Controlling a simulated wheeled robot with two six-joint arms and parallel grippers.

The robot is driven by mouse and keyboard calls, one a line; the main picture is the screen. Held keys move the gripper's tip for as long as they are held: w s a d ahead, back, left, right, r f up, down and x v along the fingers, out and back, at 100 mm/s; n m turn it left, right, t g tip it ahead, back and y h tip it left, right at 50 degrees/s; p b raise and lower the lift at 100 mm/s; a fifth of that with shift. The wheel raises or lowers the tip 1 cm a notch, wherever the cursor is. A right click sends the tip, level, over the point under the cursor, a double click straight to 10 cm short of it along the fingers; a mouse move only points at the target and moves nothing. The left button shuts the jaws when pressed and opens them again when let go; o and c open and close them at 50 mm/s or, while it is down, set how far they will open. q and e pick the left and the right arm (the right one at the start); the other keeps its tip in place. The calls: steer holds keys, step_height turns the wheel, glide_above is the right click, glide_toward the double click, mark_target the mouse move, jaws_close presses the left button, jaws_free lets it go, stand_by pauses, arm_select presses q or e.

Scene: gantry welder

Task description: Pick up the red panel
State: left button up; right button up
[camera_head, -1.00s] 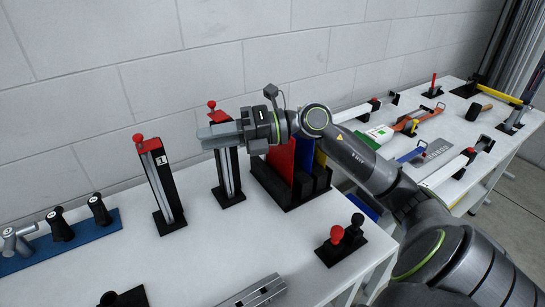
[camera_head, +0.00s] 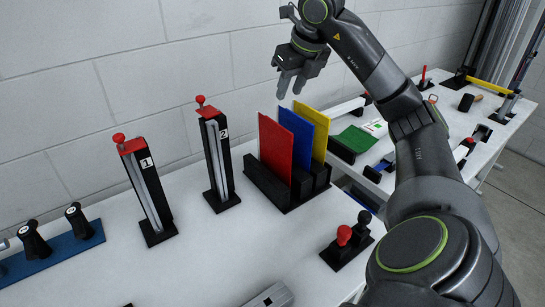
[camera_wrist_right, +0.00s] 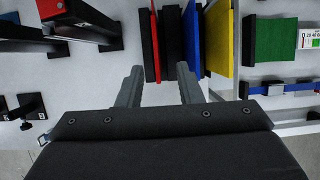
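The red panel (camera_head: 275,148) stands upright in a black slotted rack (camera_head: 267,183), in front of a blue panel (camera_head: 298,138) and a yellow panel (camera_head: 314,130). My right gripper (camera_head: 289,88) is in the air above the panels, fingers apart and empty. In the right wrist view its open fingers (camera_wrist_right: 160,85) point toward the rack, and the red panel (camera_wrist_right: 153,45) shows as a thin edge between the fingertips' directions. The blue panel (camera_wrist_right: 190,40) is near the right finger. My left gripper is not in view.
Two black stands with red tops, marked 1 (camera_head: 148,190) and 2 (camera_head: 217,155), are left of the rack. A small base with red and black knobs (camera_head: 348,242) is at front right. A second table with tools (camera_head: 470,125) is at the right.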

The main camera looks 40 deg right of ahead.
steer(key=b, duration=0.2)
glide_above(274, 122)
steer(key=s, duration=0.3)
step_height(274, 122, down, 6)
steer(key=p+x, duration=0.1)
steer(key=x, duration=0.5)
steer(key=p+x, duration=0.1)
steer(key=x, duration=0.1)
steer(key=shift+w+f+p, duration=0.2)
steer(key=shift+w+p, duration=0.15)
steer(key=shift+w, duration=0.15)
steer(key=shift+f, duration=0.25)
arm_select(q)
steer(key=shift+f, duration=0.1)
arm_select(e)
steer(key=shift+c, duration=0.4)
jaws_close()
